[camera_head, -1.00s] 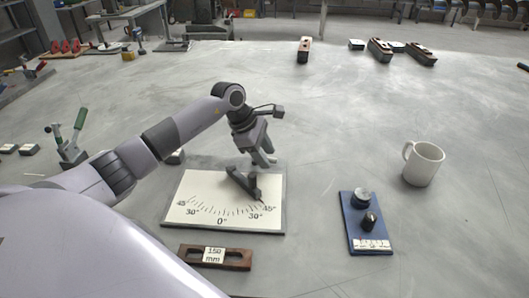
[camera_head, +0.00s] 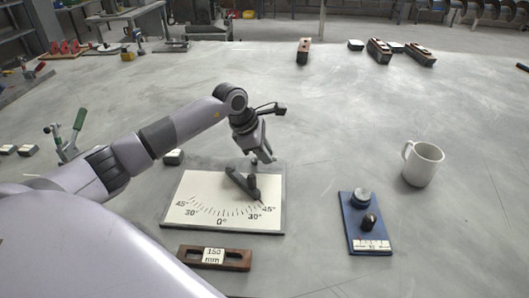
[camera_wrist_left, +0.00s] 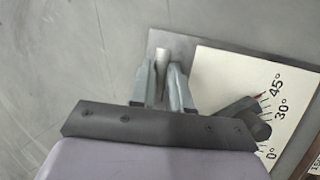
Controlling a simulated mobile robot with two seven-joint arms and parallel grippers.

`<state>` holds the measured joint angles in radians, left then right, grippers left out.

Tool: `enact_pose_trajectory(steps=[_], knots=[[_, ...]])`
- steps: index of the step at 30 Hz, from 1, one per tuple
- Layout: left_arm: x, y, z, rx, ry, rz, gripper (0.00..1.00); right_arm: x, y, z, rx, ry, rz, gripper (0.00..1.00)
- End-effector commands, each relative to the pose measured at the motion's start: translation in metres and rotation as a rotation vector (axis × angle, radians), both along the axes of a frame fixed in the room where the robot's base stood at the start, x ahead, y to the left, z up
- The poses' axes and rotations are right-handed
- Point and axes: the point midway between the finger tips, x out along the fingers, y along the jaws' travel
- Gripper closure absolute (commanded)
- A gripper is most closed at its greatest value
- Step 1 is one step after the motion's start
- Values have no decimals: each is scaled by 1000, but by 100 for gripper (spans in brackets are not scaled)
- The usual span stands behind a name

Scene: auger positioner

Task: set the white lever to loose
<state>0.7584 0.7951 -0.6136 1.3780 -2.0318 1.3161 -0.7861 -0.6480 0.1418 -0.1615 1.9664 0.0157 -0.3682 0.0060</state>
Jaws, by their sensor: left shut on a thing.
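The angle plate (camera_head: 190,196) has a white face with a degree scale and a grey border. Its dark pointer (camera_head: 238,180) with an upright knob points to the right side of the scale, near 45°. The pointer also shows in the left wrist view (camera_wrist_left: 245,115). My left gripper (camera_head: 262,157) is at the plate's far right edge, behind the pointer. In the left wrist view my left gripper (camera_wrist_left: 163,82) is shut on the white lever (camera_wrist_left: 162,56), whose pale end shows between the fingers. The lever is hidden in the head view. My right gripper is out of view.
A dark slotted 150 mm bar (camera_head: 232,259) lies in front of the plate. A blue block with knobs (camera_head: 348,215) and a white mug (camera_head: 423,165) stand to the right. A green-handled clamp (camera_head: 66,148) stands at the left.

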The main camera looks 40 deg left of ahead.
Motion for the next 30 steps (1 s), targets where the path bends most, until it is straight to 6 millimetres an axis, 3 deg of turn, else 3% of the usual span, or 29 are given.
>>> enact_pose_trajectory(steps=[5,6,8,19,30], knots=[[0,1,0,1,0,4,100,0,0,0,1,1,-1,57],[0,1,0,1,0,4,77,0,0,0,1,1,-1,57],[0,1,1,0,-1,3,58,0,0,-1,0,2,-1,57],[-1,2,5,-1,-2,2,58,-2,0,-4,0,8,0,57],[-21,15,55,1,-4,4,58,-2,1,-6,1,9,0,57]])
